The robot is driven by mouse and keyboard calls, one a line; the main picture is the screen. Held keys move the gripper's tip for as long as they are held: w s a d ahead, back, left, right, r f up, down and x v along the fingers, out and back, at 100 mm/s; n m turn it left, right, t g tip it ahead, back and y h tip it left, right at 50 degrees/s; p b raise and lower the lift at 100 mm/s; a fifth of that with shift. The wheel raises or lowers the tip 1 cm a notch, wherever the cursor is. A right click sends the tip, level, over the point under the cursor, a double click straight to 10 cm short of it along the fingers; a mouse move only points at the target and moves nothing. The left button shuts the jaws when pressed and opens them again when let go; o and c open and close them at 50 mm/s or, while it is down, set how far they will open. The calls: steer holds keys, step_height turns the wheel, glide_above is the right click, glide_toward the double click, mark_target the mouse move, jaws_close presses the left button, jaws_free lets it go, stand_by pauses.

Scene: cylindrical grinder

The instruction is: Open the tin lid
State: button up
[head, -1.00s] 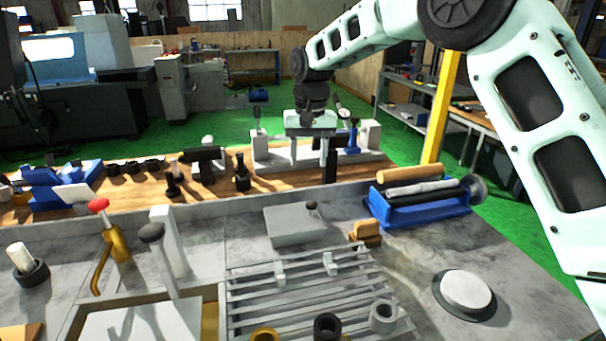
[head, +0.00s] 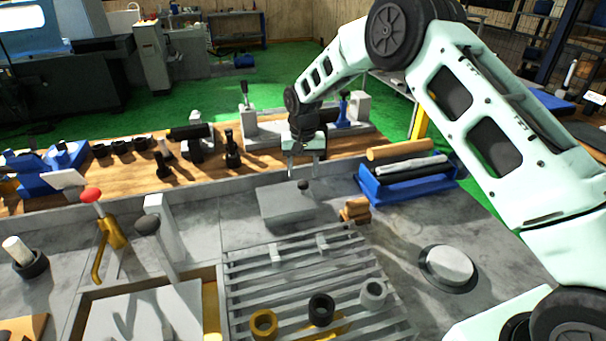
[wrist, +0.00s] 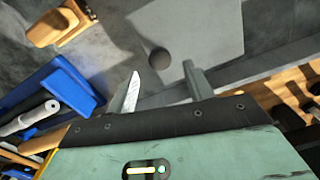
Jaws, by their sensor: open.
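In the wrist view the lid (wrist: 197,28) fills the upper middle and the knob (wrist: 158,58) shows just beyond the gap between my fingertips. My gripper (head: 304,170) points down above the lid's far edge, close to the knob. In the wrist view my gripper (wrist: 163,78) is open with nothing between its fingers. Whether a finger touches the knob cannot be told.
A blue rack with rollers (head: 408,180) stands right of the lid, and small wooden blocks (head: 355,210) sit closer. A slatted grate (head: 290,280) with rings is in front. A red-knobbed lever (head: 91,195) stands left. A round grey disc (head: 447,264) lies right.

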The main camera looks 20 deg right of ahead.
mark_target(303, 182)
steer(key=shift+f+p, duration=0.45)
steer(key=shift+f, duration=1.55)
jaws_close()
steer(key=a+b, duration=0.4)
steer(key=a, duration=0.8)
steer(key=shift+a+b, duration=0.2)
steer(key=shift+b, duration=0.15)
steer(key=shift+a, duration=0.45)
steer(key=shift+r, duration=0.1)
jaws_free()
